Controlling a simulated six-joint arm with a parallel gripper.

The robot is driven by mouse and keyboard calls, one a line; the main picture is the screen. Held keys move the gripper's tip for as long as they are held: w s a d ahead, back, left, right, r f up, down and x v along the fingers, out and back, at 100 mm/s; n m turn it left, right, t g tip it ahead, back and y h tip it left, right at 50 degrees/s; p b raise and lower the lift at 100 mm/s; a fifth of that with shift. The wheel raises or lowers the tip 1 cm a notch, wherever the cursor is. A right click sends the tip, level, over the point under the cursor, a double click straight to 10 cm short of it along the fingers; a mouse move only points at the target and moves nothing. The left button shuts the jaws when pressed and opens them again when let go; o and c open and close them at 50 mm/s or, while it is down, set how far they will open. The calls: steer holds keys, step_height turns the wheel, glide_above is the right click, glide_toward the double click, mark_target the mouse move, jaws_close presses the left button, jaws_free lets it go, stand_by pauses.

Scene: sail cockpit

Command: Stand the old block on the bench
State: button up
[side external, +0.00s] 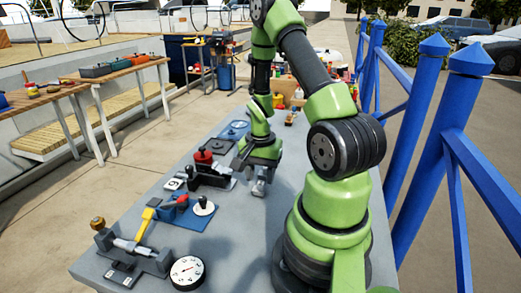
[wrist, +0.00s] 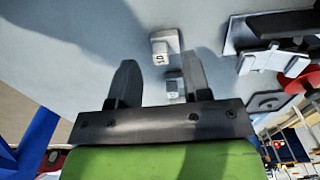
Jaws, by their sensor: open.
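A small grey piece (wrist: 164,42) with a dark-marked pale face lies on the bench (wrist: 80,50), just beyond my fingertips in the wrist view.
The front middle of the bench is clear. Blue railings (side external: 425,120) stand at the right.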

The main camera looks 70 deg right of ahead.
mark_target(260, 184)
step_height(260, 184, up, 9)
steer(key=w+a+r+n+t, duration=0.35)
steer(key=a+r+n, duration=0.35)
steer(key=a+r, duration=0.45)
steer(key=s+a+r+n+t+y, duration=0.1)
steer(key=s+a+r+n+t, duration=0.1)
steer(key=a, duration=0.3)
steer(key=s+a+r+n+t+y, duration=0.1)
steer(key=s+a+r+n, duration=0.3)
steer(key=a+n, duration=0.1)
steer(key=shift+t, duration=0.35)
